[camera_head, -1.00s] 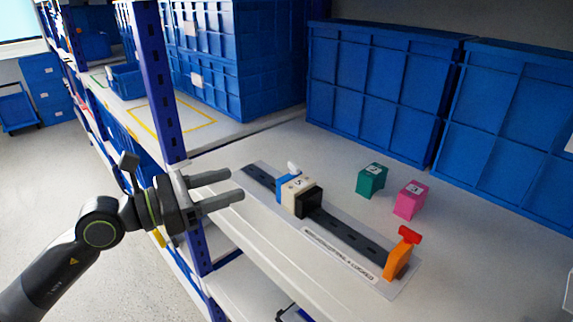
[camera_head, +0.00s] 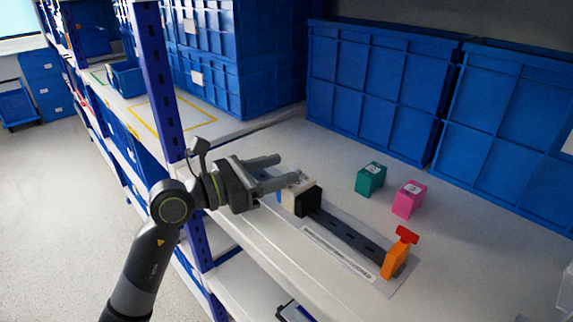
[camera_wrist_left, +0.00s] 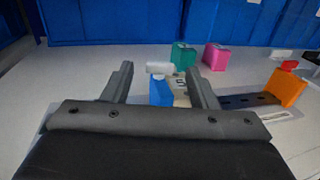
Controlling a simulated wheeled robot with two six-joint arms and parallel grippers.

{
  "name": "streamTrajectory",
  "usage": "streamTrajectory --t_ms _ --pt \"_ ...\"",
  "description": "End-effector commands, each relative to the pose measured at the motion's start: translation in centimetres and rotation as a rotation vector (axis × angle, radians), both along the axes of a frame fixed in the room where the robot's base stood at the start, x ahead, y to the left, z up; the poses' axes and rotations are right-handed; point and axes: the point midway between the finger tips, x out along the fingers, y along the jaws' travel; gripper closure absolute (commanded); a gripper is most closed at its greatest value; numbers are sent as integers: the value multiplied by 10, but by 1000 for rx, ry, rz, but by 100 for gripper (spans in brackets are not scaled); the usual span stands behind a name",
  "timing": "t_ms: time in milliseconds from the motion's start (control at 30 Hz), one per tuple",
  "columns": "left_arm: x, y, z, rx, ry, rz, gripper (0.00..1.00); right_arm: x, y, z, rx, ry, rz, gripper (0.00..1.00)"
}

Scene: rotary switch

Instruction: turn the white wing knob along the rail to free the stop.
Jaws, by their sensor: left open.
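The white wing knob (camera_wrist_left: 159,68) stands on top of the blue stop (camera_wrist_left: 161,93) in the left wrist view, between my open left fingers and a little beyond them. My left gripper (camera_head: 288,170) is open at the stop, and its fingers cover most of the blue part in the head view. The same gripper shows in the wrist view (camera_wrist_left: 162,82). A cream block with a black end (camera_head: 308,201) sits beside the stop on the dark slotted rail (camera_head: 345,236). An orange end piece with a red knob (camera_head: 396,259) stands at the rail's near end. My right gripper is not in view.
A green block (camera_head: 370,180) and a pink block (camera_head: 408,199) stand on the shelf behind the rail. Large blue crates (camera_head: 385,90) line the back.

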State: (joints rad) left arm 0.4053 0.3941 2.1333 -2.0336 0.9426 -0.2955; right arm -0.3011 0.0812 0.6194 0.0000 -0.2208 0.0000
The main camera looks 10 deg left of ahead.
Motion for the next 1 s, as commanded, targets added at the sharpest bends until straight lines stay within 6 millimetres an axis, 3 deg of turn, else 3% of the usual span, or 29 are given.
streamTrajectory --t_ms 300,633,900,1000 --pt "16 -18 0 -1 1 0 47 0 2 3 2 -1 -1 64" --pt "17 -19 0 1 1 0 49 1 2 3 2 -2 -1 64" --pt "17 -19 0 0 0 0 84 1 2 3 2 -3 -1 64" --pt "17 -19 0 0 0 0 92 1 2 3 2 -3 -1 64"
